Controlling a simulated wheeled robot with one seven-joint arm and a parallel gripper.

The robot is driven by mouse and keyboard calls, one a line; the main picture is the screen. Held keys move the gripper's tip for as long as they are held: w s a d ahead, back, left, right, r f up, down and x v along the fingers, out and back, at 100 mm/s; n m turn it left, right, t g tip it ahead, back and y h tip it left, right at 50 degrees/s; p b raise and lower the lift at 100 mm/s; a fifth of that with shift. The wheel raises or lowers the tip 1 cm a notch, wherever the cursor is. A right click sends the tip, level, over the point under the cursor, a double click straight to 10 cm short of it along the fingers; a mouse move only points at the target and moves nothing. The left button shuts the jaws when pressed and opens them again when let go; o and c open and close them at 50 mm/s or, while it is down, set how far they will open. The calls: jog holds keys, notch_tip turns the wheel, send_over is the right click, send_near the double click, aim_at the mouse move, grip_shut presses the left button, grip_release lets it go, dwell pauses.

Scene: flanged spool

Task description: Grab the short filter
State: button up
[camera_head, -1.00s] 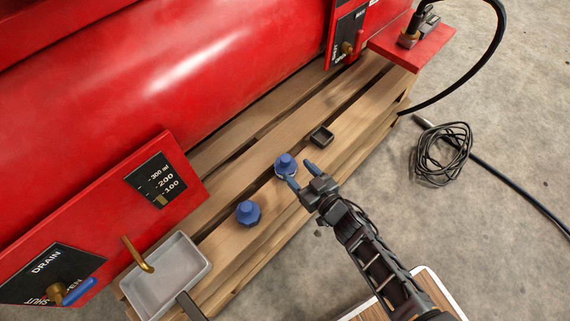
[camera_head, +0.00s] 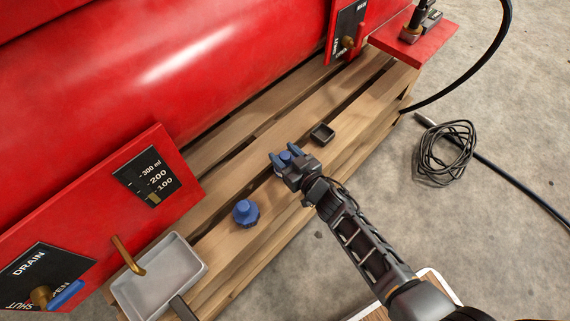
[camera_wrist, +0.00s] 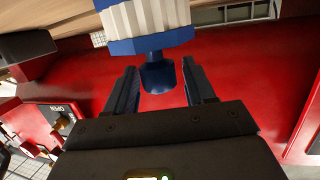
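A blue-capped filter (camera_head: 286,156) stands on the wooden pallet, mostly hidden by my gripper (camera_head: 284,154). In the wrist view this filter (camera_wrist: 150,18) shows a white pleated body, a blue end cap and a blue knob. My gripper (camera_wrist: 160,72) is open, with one finger on each side of the knob and visible gaps between. A second blue-topped filter (camera_head: 246,213) stands on the pallet to the lower left, apart from my gripper. From above I cannot compare their heights well.
A small black open box (camera_head: 322,134) sits just right of my gripper. A grey tray (camera_head: 198,262) is at lower left under a brass spout (camera_head: 128,254). The red tank (camera_head: 190,60) runs behind the pallet. A coiled cable (camera_head: 446,150) lies on the floor.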

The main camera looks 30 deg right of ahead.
grip_shut()
dwell(0.5)
